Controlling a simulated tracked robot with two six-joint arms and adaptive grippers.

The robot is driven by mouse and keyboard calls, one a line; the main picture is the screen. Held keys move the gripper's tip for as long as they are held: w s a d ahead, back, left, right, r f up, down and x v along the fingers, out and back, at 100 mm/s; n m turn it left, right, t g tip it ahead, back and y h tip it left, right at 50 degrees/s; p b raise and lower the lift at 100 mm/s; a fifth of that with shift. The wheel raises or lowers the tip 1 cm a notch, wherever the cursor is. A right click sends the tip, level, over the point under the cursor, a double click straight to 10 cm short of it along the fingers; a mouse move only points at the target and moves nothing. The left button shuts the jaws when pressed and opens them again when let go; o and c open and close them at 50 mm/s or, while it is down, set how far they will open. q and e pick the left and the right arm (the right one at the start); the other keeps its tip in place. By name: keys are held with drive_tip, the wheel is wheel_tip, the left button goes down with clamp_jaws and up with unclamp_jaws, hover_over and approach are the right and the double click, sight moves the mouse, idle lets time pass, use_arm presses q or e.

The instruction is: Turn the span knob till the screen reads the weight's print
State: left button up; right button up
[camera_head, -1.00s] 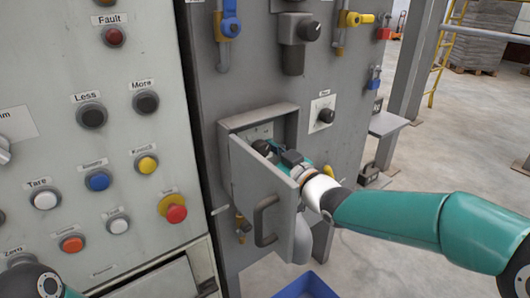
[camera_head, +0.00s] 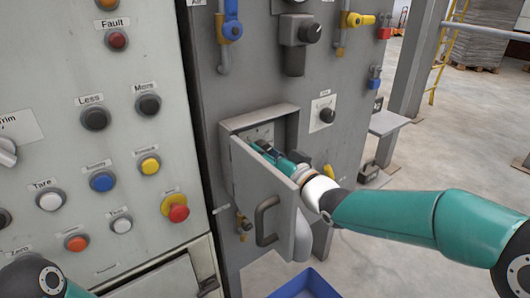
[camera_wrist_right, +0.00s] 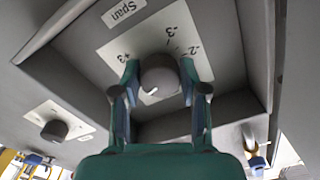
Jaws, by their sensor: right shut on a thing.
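The span knob (camera_wrist_right: 160,76) is a round grey knob with a white mark pointing to the lower left in the right wrist view. It sits on a white scale plate (camera_wrist_right: 112,48), below a "Span" label (camera_wrist_right: 123,11). My right gripper (camera_wrist_right: 159,80) is shut on the knob, one finger on each side. In the head view the right gripper (camera_head: 268,150) reaches into an open grey box (camera_head: 262,112) past its swung-out door (camera_head: 262,190), and the knob is hidden there. My left arm shows at the bottom left, its gripper out of frame. I see no screen reading.
The box door with its handle (camera_head: 266,220) stands close beside my right arm. A button panel (camera_head: 60,140) fills the left. A black knob (camera_head: 327,115) is right of the box. A blue bin (camera_head: 305,285) lies below. Open floor is at the right.

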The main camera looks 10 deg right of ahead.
drive_tip(key=shift+f, duration=0.1)
drive_tip(key=o, duration=1.1)
drive_tip(key=shift+o, duration=0.2)
drive_tip(key=v, duration=1.2)
